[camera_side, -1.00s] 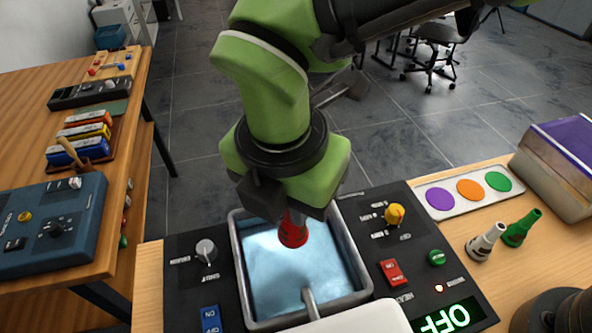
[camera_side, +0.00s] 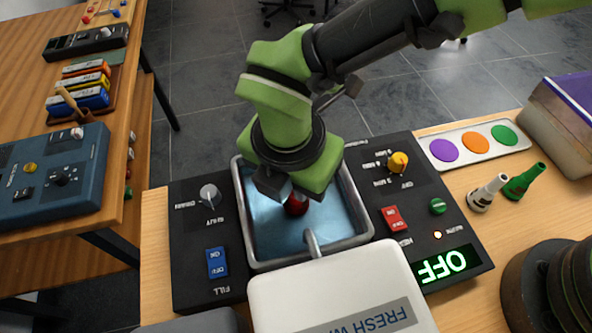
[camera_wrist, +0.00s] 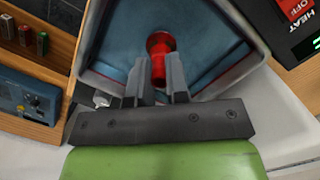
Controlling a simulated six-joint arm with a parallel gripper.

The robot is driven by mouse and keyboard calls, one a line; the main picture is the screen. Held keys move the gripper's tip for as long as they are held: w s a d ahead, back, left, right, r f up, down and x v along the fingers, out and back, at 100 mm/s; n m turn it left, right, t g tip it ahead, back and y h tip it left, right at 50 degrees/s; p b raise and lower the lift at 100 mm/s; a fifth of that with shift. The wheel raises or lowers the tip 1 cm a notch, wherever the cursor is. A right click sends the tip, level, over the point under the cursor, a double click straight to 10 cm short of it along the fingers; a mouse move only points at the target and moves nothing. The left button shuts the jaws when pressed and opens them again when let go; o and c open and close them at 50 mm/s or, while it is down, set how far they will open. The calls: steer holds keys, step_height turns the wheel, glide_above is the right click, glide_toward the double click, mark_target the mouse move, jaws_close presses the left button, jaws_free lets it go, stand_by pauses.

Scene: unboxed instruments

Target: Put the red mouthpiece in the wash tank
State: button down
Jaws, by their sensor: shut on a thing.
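The red mouthpiece (camera_side: 297,205) is held in my gripper (camera_side: 284,192), low over the wash tank in the side view. The wash tank (camera_side: 356,206) is a metal-rimmed basin with blue water, set in a black control panel. In the wrist view the red mouthpiece (camera_wrist: 158,58) sits between the two grey fingers of my gripper (camera_wrist: 158,80), with the tank's blue inside (camera_wrist: 205,40) around it. I cannot tell whether the mouthpiece touches the water or the tank floor.
A metal spout (camera_side: 312,243) reaches over the tank's front edge from the white fresh-water container (camera_side: 340,285).

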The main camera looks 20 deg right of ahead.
steer(key=shift+f, duration=0.5)
steer(key=c, duration=1)
jaws_free()
steer(key=shift+c, duration=0.2)
steer(key=shift+r, duration=0.1)
step_height(320, 180, up, 10)
steer(key=s+a, duration=0.1)
steer(key=w+d+r+m+t+y, duration=0.1)
steer(key=w+d+r+m+y, duration=0.15)
steer(key=d+r+m, duration=1.4)
steer(key=s+d+f+m+t, duration=0.2)
steer(key=s+d+m+t, duration=0.3)
steer(key=s+d+m, duration=0.6)
steer(key=d+m, duration=0.2)
steer(key=m, duration=0.1)
steer(key=shift+s+m+y, duration=0.35)
